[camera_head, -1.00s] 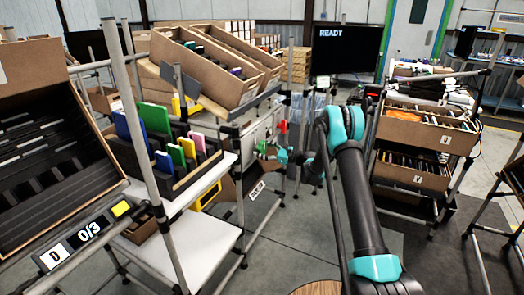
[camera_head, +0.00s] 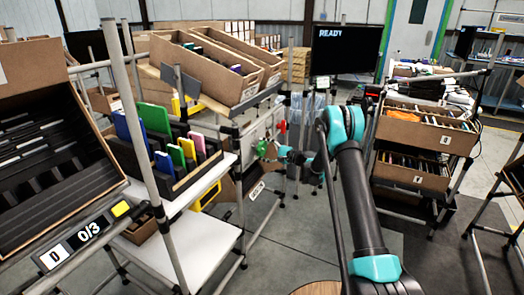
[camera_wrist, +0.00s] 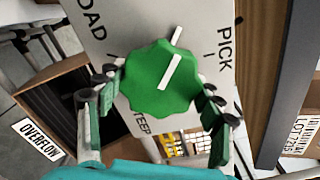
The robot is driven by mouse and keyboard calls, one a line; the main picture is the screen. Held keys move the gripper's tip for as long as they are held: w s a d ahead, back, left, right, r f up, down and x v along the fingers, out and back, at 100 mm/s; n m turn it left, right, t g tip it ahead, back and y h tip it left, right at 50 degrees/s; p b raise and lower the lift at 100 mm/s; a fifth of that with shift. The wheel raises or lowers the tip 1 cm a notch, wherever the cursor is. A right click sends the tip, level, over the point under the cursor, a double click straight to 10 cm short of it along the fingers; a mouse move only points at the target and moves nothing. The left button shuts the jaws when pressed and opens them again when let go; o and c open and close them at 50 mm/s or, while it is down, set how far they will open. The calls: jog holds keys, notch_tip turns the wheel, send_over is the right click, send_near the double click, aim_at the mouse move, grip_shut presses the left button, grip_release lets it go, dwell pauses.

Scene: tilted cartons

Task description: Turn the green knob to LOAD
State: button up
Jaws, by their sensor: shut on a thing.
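The green knob (camera_wrist: 160,80) sits on a light grey panel (camera_wrist: 135,20) in the wrist view. Its white pointer line points up and slightly right in that picture, between the partly cut-off label ending in "OAD" at upper left and "PICK" at upper right. A third label below is partly hidden. My gripper (camera_wrist: 161,84) is shut on the knob, one finger on each side of its scalloped rim. In the head view the knob (camera_head: 262,148) is small, with my gripper (camera_head: 270,151) at its right side.
A red part (camera_head: 282,127) stands just above my gripper. A shelf with colored items (camera_head: 170,150) is left of it, cartons (camera_head: 425,135) are on a rack at right. A screen (camera_head: 346,50) reads READY. In the wrist view, an OVERFLOW label (camera_wrist: 37,140) is at lower left.

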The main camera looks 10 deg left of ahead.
jog(key=n, duration=0.5)
jog(key=shift+n, duration=0.3)
jog(key=n, duration=0.4)
jog(key=shift+n, duration=0.3)
jog(key=n, duration=0.4)
jog(key=shift+s+r+n, duration=0.1)
jog(key=shift+n, duration=0.2)
jog(key=n, duration=0.4)
jog(key=shift+n, duration=0.4)
jog(key=o, duration=1.2)
jog(key=shift+c, duration=0.2)
